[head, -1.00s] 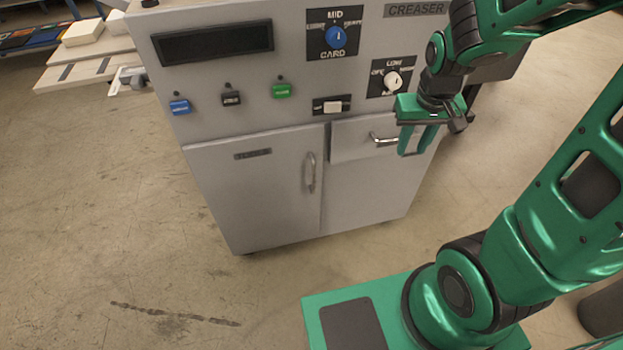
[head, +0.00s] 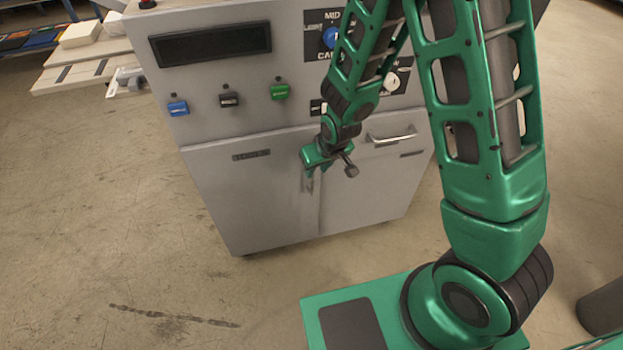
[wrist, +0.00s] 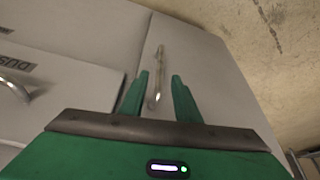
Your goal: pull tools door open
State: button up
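The tools door (head: 245,200) is the grey left-hand door of the creaser cabinet, and it looks shut. Its small dark label is too blurred to read. The door's upright metal handle (wrist: 158,65) shows in the wrist view, near the door's edge by the seam. In the head view my gripper (head: 317,172) is in front of that handle and hides most of it. In the wrist view my gripper (wrist: 160,78) is open, with one finger to each side of the handle. I cannot tell whether the fingertips reach past the bar.
A drawer with a horizontal handle (head: 392,138) is right of the door; it shows at left in the wrist view, labelled DUST. Buttons and knobs are on the panel above. The floor (head: 110,200) left of and before the cabinet is clear.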

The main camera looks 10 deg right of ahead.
aim_at(313, 177)
jog(key=x, duration=0.9)
jog(key=shift+w, duration=0.1)
grip_shut()
